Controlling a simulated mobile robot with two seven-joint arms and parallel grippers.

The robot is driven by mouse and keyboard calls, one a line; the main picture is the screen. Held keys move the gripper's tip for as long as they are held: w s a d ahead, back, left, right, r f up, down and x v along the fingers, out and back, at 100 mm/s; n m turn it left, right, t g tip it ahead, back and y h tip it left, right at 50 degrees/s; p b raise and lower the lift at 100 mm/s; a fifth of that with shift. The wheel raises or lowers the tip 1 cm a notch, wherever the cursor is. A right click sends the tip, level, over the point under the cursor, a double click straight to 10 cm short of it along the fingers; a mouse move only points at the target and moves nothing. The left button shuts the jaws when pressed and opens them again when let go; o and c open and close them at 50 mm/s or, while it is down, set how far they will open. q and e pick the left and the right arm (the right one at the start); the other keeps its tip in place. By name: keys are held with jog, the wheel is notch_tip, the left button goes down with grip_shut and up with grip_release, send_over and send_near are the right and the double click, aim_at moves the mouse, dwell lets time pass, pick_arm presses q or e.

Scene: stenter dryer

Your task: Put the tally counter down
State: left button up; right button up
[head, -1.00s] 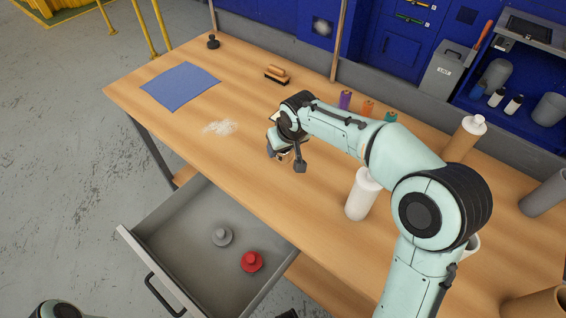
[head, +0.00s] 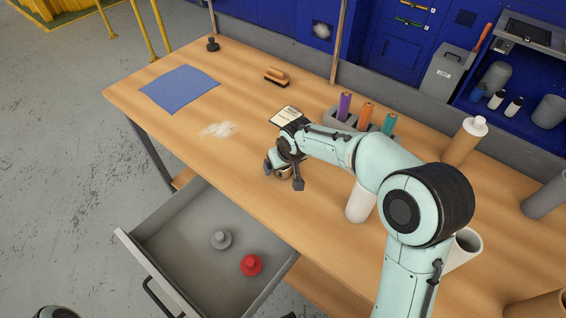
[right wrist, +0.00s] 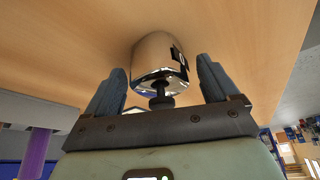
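The tally counter (right wrist: 160,62) is a shiny chrome cylinder with a dark knob facing the camera in the right wrist view. It appears to rest against the wooden table top. My right gripper (right wrist: 162,70) has its two fingers spread on either side of the counter, with visible gaps beside it, so it looks open. In the head view my right gripper (head: 274,164) is low over the table near its front edge, above the open drawer's right end. The counter (head: 283,174) is mostly hidden there by the gripper and wrist. My left gripper is not in view.
An open grey drawer (head: 170,220) holds a grey and a red knobbed piece. A clipboard-like card (head: 285,115), a rack with coloured cones (head: 367,117), a brush (head: 277,77), white powder (head: 218,130) and a blue cloth (head: 180,88) lie around.

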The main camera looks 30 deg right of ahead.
jog(key=v, duration=1.2)
jog(key=shift+p, duration=0.4)
jog(key=shift+w+r, duration=0.1)
